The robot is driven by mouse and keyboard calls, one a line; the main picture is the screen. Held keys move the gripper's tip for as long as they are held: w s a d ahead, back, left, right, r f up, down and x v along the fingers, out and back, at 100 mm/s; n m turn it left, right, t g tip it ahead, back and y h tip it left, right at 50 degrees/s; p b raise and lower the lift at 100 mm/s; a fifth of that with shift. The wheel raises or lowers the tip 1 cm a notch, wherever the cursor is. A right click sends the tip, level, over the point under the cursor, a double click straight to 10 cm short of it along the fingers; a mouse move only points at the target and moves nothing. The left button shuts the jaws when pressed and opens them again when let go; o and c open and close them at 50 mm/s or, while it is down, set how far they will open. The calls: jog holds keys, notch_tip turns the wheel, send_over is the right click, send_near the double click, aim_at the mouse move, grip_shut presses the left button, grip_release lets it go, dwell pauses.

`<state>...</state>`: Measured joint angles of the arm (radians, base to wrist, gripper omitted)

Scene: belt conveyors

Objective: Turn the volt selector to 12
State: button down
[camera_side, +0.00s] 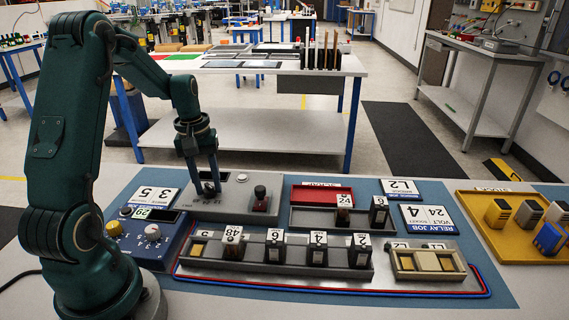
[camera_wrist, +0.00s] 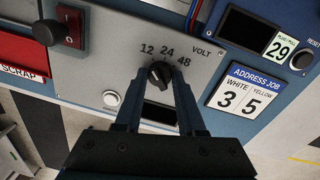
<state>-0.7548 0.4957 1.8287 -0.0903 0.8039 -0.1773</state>
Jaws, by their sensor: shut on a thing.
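The volt selector (camera_wrist: 160,74) is a small black knob on a grey panel (camera_wrist: 95,65), with 12, 24 and 48 printed in an arc above it in the wrist view. A pale mark shows on the knob, but I cannot tell for sure which number it points to. My gripper (camera_wrist: 160,82) is shut on the knob, one finger on each side. In the side view my gripper (camera_side: 208,190) reaches down to the left part of the grey panel (camera_side: 237,192), and the knob is mostly hidden there.
A white button (camera_wrist: 112,98), a red rocker switch (camera_wrist: 70,25) and a black knob (camera_wrist: 46,32) share the panel. A blue box (camera_side: 150,238) with a dial stands close by. Relay blocks stand in a grey rack (camera_side: 205,262). A yellow tray (camera_side: 487,225) lies at the right.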

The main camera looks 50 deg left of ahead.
aim_at(207, 185)
jog(key=c, duration=0.5)
grip_release()
jog(key=shift+s+a+r, duration=0.1)
jog(key=shift+a+r, duration=0.05)
jog(key=shift+r, duration=2.45)
